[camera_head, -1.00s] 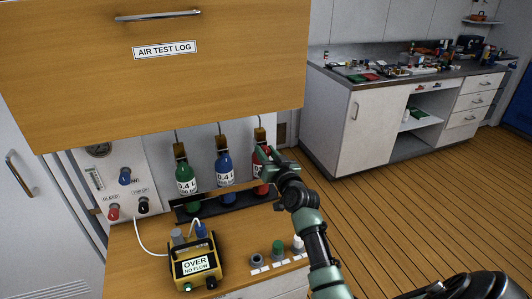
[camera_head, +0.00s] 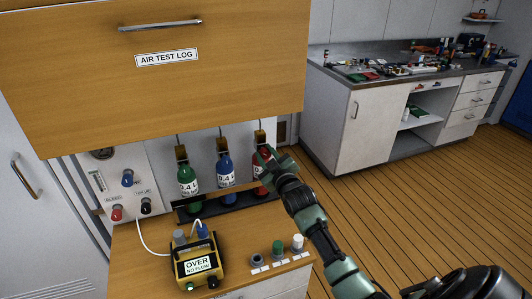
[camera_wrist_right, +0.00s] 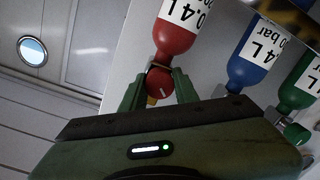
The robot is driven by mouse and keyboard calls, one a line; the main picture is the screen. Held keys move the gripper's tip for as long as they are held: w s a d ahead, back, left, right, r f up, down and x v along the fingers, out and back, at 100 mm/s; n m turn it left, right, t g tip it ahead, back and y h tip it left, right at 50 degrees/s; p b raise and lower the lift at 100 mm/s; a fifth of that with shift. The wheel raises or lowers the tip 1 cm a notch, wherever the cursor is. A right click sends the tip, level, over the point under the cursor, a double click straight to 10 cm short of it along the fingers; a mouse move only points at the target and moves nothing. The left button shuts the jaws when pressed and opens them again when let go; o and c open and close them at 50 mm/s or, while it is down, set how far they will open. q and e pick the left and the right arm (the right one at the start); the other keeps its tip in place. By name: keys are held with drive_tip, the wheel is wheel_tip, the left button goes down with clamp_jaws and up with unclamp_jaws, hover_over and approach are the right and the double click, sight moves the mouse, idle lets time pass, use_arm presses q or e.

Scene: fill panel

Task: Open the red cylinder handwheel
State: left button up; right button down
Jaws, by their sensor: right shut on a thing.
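The red cylinder (camera_head: 261,163) stands at the right end of a row of three, partly hidden behind my right gripper (camera_head: 268,154). In the right wrist view, the red cylinder (camera_wrist_right: 178,40) shows with its label, and its round red handwheel (camera_wrist_right: 159,82) has a white mark on its face. My right gripper (camera_wrist_right: 158,88) has a green finger on each side of the handwheel and is shut on it. My left gripper is not in view.
A blue cylinder (camera_head: 226,171) and a green cylinder (camera_head: 188,179) stand to the left, behind a dark rail (camera_head: 215,205). A wooden cabinet front (camera_head: 155,85) overhangs them. A yellow meter (camera_head: 197,266) reading "OVER NO FLOW" sits on the worktop (camera_head: 140,270).

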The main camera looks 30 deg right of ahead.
drive_tip(key=n, duration=1)
drive_tip(key=shift+f+n+h, duration=0.1)
drive_tip(key=shift+n+h, duration=0.2)
drive_tip(key=shift+n, duration=0.1)
drive_tip(key=n, duration=0.3)
drive_tip(key=n+p, duration=0.1)
drive_tip(key=n, duration=0.5)
drive_tip(key=shift+n+h, duration=0.3)
drive_tip(key=shift+h, duration=0.1)
drive_tip(key=n, duration=0.4)
drive_tip(key=shift+p, duration=0.4)
drive_tip(key=shift+f+n+p, duration=0.1)
drive_tip(key=shift+n+p, duration=0.2)
drive_tip(key=shift+n, duration=1.1)
